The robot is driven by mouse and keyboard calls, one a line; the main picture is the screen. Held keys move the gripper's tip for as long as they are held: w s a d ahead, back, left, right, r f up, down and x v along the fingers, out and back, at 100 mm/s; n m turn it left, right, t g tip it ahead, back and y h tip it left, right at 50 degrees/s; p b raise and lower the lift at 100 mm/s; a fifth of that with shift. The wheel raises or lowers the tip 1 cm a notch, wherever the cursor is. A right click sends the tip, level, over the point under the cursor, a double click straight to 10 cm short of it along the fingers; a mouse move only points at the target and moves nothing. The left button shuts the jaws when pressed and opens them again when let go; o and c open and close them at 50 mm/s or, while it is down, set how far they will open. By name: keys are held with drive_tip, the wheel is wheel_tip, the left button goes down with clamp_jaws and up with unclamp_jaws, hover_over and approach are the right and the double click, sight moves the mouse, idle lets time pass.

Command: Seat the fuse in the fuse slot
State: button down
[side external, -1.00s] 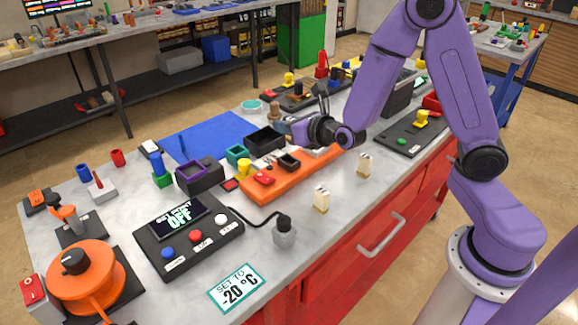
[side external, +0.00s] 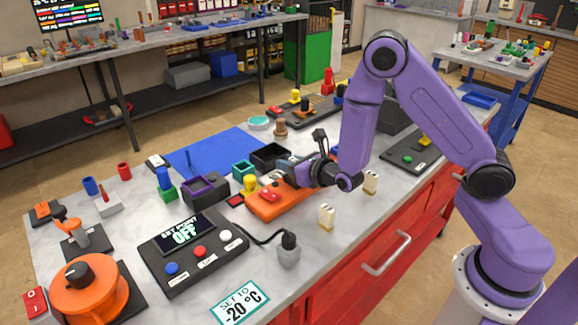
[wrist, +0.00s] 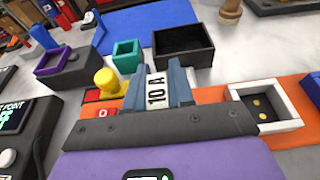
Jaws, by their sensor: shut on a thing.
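My gripper (wrist: 157,84) is shut on the fuse (wrist: 156,92), a pale piece marked "10 A" between the blue-grey fingers in the wrist view. In the side view my gripper (side external: 291,168) is low over the orange board (side external: 262,210), and the fuse cannot be made out there. A white-framed recess with two gold dots (wrist: 262,104), which looks like the fuse slot, sits on the orange board to the right of the fuse in the wrist view. The fuse is apart from this recess. My gripper hides the recess in the side view.
A red switch (side external: 268,194) and a yellow knob (side external: 249,183) stand on or beside the board's left end. Black (wrist: 183,44) and teal (wrist: 126,54) bins lie beyond. Two cream blocks (side external: 326,216) (side external: 370,182) stand nearer the front edge.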

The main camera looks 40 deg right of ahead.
drive_tip(key=shift+f, duration=0.4)
drive_tip(key=shift+f, duration=0.15)
drive_tip(key=c, duration=1)
unclamp_jaws()
drive_tip(key=shift+v, duration=6.05)
